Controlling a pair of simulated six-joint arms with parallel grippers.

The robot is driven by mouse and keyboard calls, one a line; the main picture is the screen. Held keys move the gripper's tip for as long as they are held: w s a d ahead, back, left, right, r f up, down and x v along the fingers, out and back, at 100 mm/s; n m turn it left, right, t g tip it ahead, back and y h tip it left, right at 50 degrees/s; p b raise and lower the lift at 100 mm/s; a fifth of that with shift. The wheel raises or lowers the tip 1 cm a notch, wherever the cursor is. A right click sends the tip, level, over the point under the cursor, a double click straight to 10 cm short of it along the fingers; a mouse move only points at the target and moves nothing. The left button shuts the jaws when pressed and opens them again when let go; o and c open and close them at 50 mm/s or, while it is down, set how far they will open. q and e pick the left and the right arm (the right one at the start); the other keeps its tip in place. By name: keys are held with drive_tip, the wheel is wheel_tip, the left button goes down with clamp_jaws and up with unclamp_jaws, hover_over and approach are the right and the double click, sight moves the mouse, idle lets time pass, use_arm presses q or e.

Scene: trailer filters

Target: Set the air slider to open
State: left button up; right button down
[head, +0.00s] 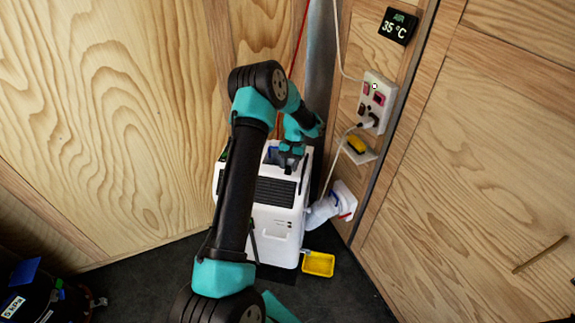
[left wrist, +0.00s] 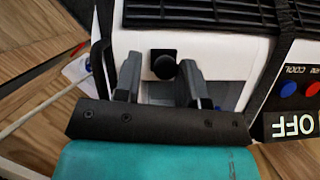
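A white air unit (head: 277,222) with dark grilles stands on the floor in the corner. My left gripper (head: 291,153) is over its top, pointing down. In the left wrist view, a round black knob (left wrist: 163,67) on a dark square base sits on the unit's white surface. It looks like the slider's handle, but no label for it can be read. The two grey fingers of my left gripper (left wrist: 161,72) stand apart, one on each side of the knob, with a gap showing. My right gripper is not in view.
An OFF display (left wrist: 294,125) with a red and a blue button is at the right in the wrist view. A white hose (head: 320,212) joins the wall beside the unit. A yellow tray (head: 318,264) lies on the floor; a socket panel (head: 377,101) is above.

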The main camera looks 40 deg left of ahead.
use_arm(q)
drive_tip(key=shift+o, duration=1.3)
drive_tip(key=v, duration=1.7)
drive_tip(key=shift+r, duration=0.25)
drive_tip(key=shift+d+f, duration=0.1)
drive_tip(key=shift+f, duration=0.05)
drive_tip(key=s+d+f+m+t+h, duration=0.1)
drive_tip(key=s+d+f, duration=0.2)
drive_tip(key=d+f, duration=0.6)
drive_tip(key=s+d+f+m+t, duration=0.1)
drive_tip(key=s+d+f, duration=0.1)
drive_tip(key=d+f, duration=0.7)
drive_tip(key=s+d+f+t, duration=0.1)
drive_tip(key=s+d+f, duration=0.2)
drive_tip(key=s+d, duration=0.4)
drive_tip(key=s+d+f+t+h, duration=0.1)
drive_tip(key=s+d+f+t, duration=0.1)
drive_tip(key=s+d, duration=0.5)
drive_tip(key=s+f, duration=0.1)
drive_tip(key=s, duration=0.5)
drive_tip(key=shift+s+d+m, duration=0.2)
drive_tip(key=shift+s+m, duration=0.05)
drive_tip(key=shift+m, duration=0.05)
